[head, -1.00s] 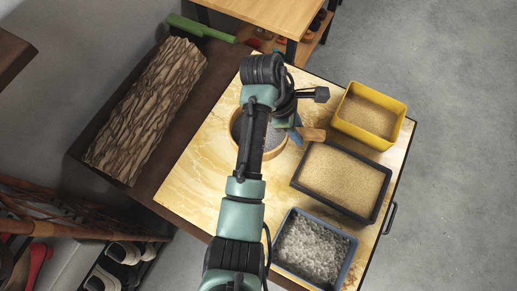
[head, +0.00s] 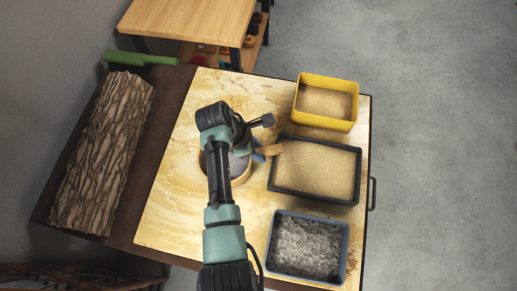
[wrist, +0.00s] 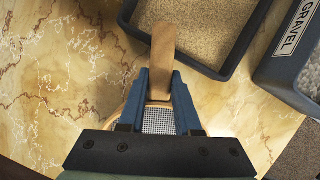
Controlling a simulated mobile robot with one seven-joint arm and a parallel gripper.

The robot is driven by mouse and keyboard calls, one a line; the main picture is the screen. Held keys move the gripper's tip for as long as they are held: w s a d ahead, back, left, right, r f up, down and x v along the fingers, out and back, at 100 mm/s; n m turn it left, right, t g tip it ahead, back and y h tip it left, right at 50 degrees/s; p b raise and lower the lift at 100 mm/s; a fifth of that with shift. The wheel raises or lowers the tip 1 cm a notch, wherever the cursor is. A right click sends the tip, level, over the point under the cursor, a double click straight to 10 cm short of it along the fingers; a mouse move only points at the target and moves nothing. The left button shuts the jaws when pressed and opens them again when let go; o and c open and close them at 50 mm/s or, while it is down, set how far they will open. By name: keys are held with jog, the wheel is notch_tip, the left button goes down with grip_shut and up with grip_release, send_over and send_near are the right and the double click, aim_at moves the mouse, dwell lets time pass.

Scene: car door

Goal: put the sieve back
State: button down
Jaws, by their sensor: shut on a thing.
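The sieve has a round wooden rim (head: 240,180), a grey mesh and a light wooden handle (wrist: 163,45). In the head view it is over the middle of the yellow marbled table, left of the dark tray, and my arm hides much of it. My gripper (wrist: 160,78) is shut on the sieve at the base of the handle, with a blue finger on each side. Its blue fingers also show in the head view (head: 259,157). The grey mesh (wrist: 157,121) shows between the fingers. I cannot tell whether the sieve touches the table.
A dark tray of sand (head: 316,172) is close right of the handle. A yellow bin of sand (head: 326,123) stands behind it; a blue-grey bin labelled GRAVEL (head: 308,274) is in front. A bark log (head: 104,150) and green tool (head: 140,59) lie left. The table's (head: 170,215) left front is clear.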

jog(key=shift+f, duration=0.3)
jog(key=c, duration=0.6)
grip_release()
jog(key=shift+r, duration=0.15)
